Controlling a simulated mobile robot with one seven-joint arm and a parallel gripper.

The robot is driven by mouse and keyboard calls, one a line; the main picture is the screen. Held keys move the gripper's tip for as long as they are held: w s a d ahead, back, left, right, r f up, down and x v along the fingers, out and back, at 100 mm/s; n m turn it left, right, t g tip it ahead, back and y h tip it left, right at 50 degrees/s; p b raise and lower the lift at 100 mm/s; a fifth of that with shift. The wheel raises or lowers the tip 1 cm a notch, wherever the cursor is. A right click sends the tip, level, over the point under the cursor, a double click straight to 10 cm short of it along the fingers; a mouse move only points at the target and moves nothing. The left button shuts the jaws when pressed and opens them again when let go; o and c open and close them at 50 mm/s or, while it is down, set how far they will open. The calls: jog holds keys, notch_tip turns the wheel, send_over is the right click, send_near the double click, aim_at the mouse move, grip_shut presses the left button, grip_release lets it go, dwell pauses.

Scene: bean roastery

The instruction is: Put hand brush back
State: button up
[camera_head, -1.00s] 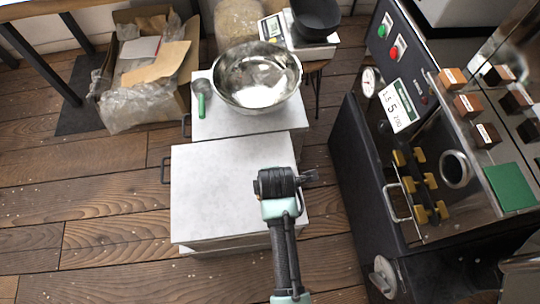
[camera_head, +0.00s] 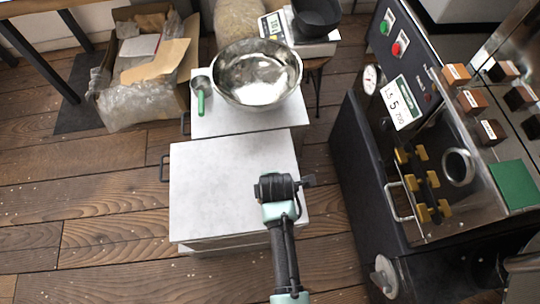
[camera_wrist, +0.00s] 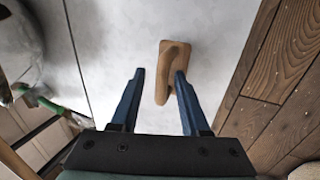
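A brown wooden block with a raised grip, which looks like the hand brush (camera_wrist: 172,68), lies on a pale grey-white top in the wrist view. My gripper (camera_wrist: 160,75) is open above that top, its two blue fingers apart. The brush shows ahead of and partly between the fingers, nearer the right one; I cannot tell whether that finger touches it. In the head view my gripper (camera_head: 307,181) is over the right part of the near white cabinet top (camera_head: 215,185). The brush cannot be made out there, probably hidden by my wrist.
A steel bowl (camera_head: 257,75) and a green-handled scoop (camera_head: 201,95) stand on the farther white cabinet. A scale (camera_head: 305,45) with a black container is behind. A roasting machine (camera_head: 420,150) rises at right.

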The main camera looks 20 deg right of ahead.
jog(key=shift+r, duration=0.1)
jog(key=p+v, duration=0.4)
jog(key=v, duration=0.8)
jog(key=w+r+m+t+h, duration=0.15)
jog(key=w+r+t, duration=0.25)
jog(key=w+r, duration=0.45)
jog(key=w+r+m+t+y, duration=0.1)
jog(key=w+r+m+t, duration=0.3)
jog(key=r, duration=0.7)
jog(key=w+a+r+m+t, duration=0.1)
jog(key=w+a+r+t, duration=0.1)
jog(key=r, duration=0.6)
jog(key=w+a+r+m+t, duration=0.1)
jog(key=w+r+t, duration=0.15)
jog(key=r, duration=0.65)
jog(key=s+a+r+m+t, duration=0.2)
jog(key=s+r+t, duration=0.1)
jog(key=r, duration=0.7)
jog(key=s+a+r+m+t+y, duration=0.1)
jog(key=s+a+r+m+t, duration=0.1)
jog(key=r, duration=0.9)
jog(key=s+a+r+m+t, duration=0.3)
jog(key=s+r+t, duration=0.3)
jog(key=s+r, duration=0.2)
notch_tip(320, 180, up, 3)
jog(key=shift+a+f+y, duration=0.15)
jog(key=shift+a+y, duration=0.2)
jog(key=shift+a, duration=0.2)
jog(key=shift+s, duration=0.1)
